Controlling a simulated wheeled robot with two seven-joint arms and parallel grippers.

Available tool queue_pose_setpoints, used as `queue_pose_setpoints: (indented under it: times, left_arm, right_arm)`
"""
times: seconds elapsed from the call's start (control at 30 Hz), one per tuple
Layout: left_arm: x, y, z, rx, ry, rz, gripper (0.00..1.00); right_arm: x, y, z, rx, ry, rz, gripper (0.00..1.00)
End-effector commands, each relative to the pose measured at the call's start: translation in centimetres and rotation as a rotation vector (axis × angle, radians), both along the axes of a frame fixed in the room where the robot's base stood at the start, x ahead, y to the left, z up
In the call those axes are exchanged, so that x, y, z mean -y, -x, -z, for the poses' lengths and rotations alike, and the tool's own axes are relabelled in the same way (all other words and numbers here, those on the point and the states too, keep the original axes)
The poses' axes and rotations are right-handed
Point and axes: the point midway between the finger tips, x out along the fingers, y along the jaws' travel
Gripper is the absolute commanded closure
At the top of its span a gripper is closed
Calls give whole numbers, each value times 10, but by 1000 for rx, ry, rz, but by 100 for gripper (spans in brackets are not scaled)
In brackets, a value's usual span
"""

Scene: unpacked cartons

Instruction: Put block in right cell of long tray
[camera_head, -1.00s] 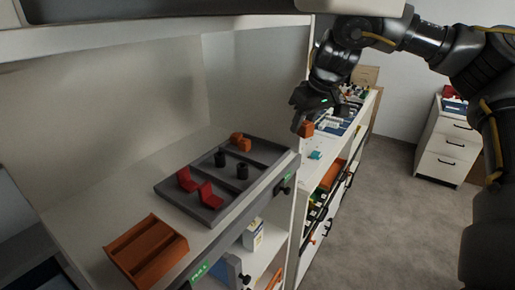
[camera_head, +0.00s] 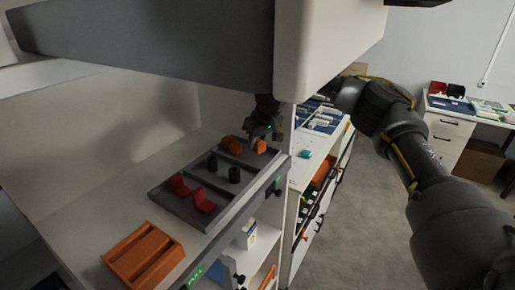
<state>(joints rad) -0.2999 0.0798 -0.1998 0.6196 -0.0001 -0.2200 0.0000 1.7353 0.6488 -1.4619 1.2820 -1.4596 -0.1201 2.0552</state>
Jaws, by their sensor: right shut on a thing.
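My right gripper (camera_head: 261,138) is shut on an orange block (camera_head: 260,147) at the far right end of the long grey tray (camera_head: 196,222). I cannot tell whether the held block touches the tray. Two black cylinders (camera_head: 234,174) stand in the middle part and two red angled pieces (camera_head: 204,201) in the near part. My left gripper is not in view.
An orange slotted tray (camera_head: 143,257) lies on the shelf near the grey tray. A large grey and white overhang (camera_head: 330,50) covers the top and hides part of my right arm. A white shelf unit with blue trays (camera_head: 318,118) stands beyond.

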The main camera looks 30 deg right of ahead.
Motion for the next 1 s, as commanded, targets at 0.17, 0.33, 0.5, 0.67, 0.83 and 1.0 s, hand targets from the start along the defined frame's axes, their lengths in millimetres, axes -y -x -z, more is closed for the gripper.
queue_pose_setpoints:
  times: [0.17, 0.33, 0.5, 0.67, 0.83, 1.0]
  left_arm:
    - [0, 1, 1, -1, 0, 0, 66]
    - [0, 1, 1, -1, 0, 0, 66]
    - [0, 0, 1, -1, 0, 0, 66]
    - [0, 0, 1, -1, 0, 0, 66]
    - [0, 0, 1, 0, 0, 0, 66]
    - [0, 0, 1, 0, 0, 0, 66]
  right_arm:
    - [1, 1, 25, -3, -1, 1, 91]
    - [1, 1, 28, 0, 1, 1, 91]
    - [1, 1, 28, -1, 0, 1, 91]
    - [1, 1, 31, -1, 1, 0, 63]
    - [1, 1, 31, -1, 1, 1, 48]
    - [1, 1, 31, -1, 1, 1, 48]
